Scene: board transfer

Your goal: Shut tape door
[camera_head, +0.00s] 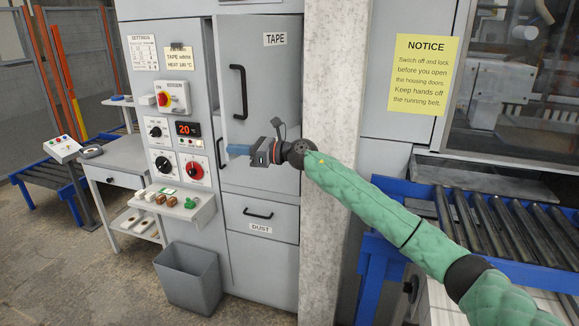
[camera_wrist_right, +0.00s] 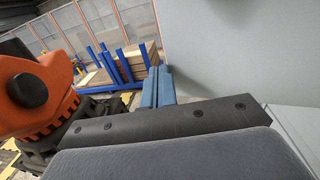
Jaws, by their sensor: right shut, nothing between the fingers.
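The tape door (camera_head: 270,85) is a tall grey cabinet door with a TAPE label and a black vertical handle (camera_head: 238,92). It looks nearly flush with the cabinet, but I cannot tell whether it is fully shut. My right gripper (camera_head: 230,149) is in front of the door's lower part, below the handle, with its blue fingers pointing left. The fingers are together and empty. In the right wrist view the blue fingertips (camera_wrist_right: 158,85) lie alongside a large plain grey panel (camera_wrist_right: 235,50); contact cannot be told. My left gripper is out of view.
A dust drawer (camera_head: 259,218) is below. A control panel with knobs and a small shelf (camera_head: 172,203) stand left, above a grey bin (camera_head: 189,278). A concrete pillar (camera_head: 330,210) and a blue roller conveyor (camera_head: 480,205) are right.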

